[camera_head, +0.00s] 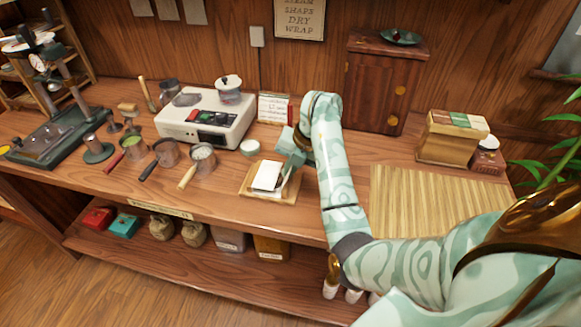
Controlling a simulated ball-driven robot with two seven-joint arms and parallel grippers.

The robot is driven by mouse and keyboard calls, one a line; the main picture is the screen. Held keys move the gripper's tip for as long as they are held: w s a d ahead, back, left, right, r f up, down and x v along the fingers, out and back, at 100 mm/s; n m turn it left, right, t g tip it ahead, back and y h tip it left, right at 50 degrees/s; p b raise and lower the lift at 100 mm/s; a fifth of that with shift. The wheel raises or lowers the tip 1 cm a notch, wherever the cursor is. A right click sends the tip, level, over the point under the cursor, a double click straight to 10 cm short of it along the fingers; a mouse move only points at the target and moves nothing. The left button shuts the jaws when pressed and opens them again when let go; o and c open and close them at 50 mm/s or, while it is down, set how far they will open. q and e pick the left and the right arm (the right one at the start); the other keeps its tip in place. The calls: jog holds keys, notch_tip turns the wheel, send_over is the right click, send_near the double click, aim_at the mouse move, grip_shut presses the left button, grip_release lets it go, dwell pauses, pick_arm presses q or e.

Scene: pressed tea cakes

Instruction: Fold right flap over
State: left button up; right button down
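A white paper wrapper (267,176) lies on a small wooden board (255,193) in the middle of the counter. A raised or folded part of it shows on top; its separate flaps are too small to tell apart. My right gripper (287,179) is at the right edge of the paper, pointing down, with its fingers close to or touching it. The fingers are partly hidden and too small to show whether they hold anything. My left gripper is not in view.
A white heater (205,118) with a steamer pot (229,88) stands behind left. Several handled cups stand left of the board, and a small round lid (250,147) lies just behind it.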

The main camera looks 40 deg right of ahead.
jog(key=shift+w+a+r+g+h+p, duration=0.25)
jog(key=shift+r+g+h+p, duration=0.2)
jog(key=shift+p, duration=0.65)
jog(key=shift+w+a+g+h+p, duration=0.15)
jog(key=shift+g+h+p, duration=0.3)
jog(key=shift+g+p, duration=0.25)
jog(key=shift+w+a+f+g+h+p, duration=0.1)
jog(key=shift+w+f+g+h+p, duration=0.15)
jog(key=shift+g+h, duration=0.25)
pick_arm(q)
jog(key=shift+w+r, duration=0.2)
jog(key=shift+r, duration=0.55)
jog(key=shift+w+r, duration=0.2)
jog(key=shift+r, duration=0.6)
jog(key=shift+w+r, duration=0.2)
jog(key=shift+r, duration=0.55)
pick_arm(e)
jog(key=shift+w+a+f+g+h, duration=0.1)
jog(key=shift+w+a+g+h, duration=0.1)
jog(key=shift+g+h, duration=0.65)
jog(key=c, duration=1.7)
grip_release()
